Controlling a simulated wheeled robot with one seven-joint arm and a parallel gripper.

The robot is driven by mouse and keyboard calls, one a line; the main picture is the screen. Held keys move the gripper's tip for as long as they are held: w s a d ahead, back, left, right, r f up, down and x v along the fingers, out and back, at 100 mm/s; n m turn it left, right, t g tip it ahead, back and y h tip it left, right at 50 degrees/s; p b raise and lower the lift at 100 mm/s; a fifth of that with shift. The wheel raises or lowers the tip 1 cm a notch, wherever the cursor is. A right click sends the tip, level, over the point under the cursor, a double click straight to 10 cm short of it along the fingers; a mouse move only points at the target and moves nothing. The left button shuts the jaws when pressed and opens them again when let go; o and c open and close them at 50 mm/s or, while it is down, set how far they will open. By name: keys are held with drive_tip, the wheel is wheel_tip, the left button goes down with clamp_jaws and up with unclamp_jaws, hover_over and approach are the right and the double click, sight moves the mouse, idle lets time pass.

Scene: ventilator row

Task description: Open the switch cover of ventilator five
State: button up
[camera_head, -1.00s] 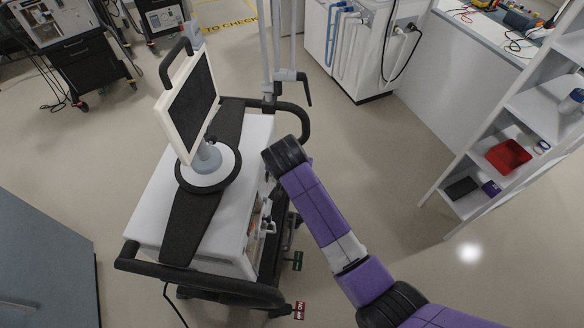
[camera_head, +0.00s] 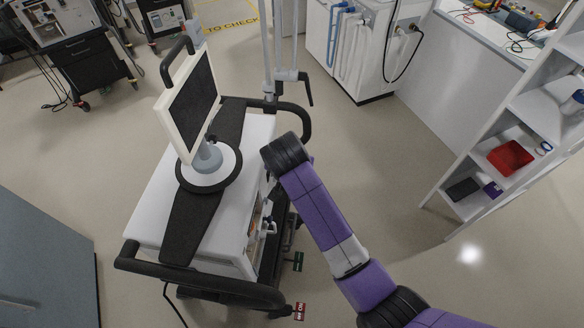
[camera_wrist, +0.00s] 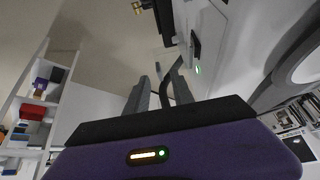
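A white ventilator (camera_head: 152,222) on a wheeled cart with black rails stands left of centre in the head view, its screen (camera_head: 191,106) on top. Its pale side panel (camera_wrist: 222,48) fills the right of the wrist view. A small black part (camera_wrist: 195,47) sticks out at that panel above a green light (camera_wrist: 197,70); I cannot tell whether it is the switch cover. My gripper (camera_wrist: 161,88) appears open and empty, its two grey fingers pointing along the panel and apart from the black part. In the head view my arm hides the gripper, beside the ventilator's right side.
A white shelf (camera_head: 500,172) with a red bin (camera_head: 509,157) stands at the right. Other carts (camera_head: 88,62) stand at the back left, and a grey-blue cabinet (camera_head: 45,265) at the front left. Open floor lies between the ventilator and the shelf.

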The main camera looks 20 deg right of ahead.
drive_tip(key=shift+b+v, duration=0.3)
drive_tip(key=shift+v, duration=2.45)
drive_tip(key=w+a+r+n+t+y, duration=0.1)
drive_tip(key=w+a+r+n+t, duration=0.1)
drive_tip(key=w+r+n+t, duration=0.25)
drive_tip(key=s+d+n+t+y+b, duration=0.2)
drive_tip(key=s+t+b, duration=0.3)
drive_tip(key=s, duration=3.7)
drive_tip(key=shift+s+d+f+b, duration=0.4)
drive_tip(key=shift+d+f+b, duration=0.1)
drive_tip(key=shift+b, duration=0.15)
